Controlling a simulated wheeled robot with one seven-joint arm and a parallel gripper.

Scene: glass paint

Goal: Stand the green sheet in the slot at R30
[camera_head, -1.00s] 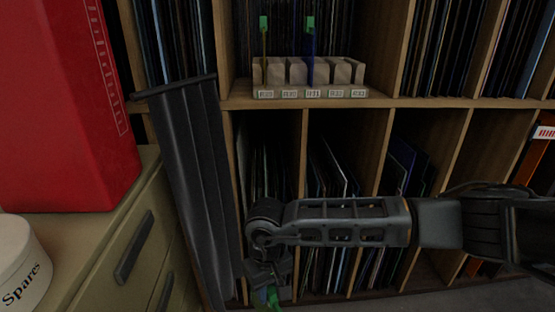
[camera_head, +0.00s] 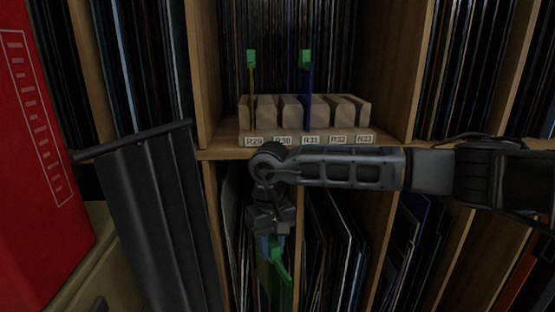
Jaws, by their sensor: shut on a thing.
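My gripper (camera_head: 272,238) points down in front of the lower shelf, below the slotted rack. It is shut on the green tab at the top of the green sheet (camera_head: 282,287), which hangs below and shows only in part. The pale slotted rack (camera_head: 268,112) stands on the shelf above, with labels R29 to R33 along its front. The slot over the R30 label (camera_head: 282,140) looks empty. My wrist and forearm pass just under the labels.
A yellow sheet (camera_head: 252,82) stands at R29 and a blue sheet (camera_head: 307,85) at R31, both with green tabs on top. The R32 and R33 slots look empty. Records fill the shelves, and a dark grey panel (camera_head: 160,220) leans at the left.

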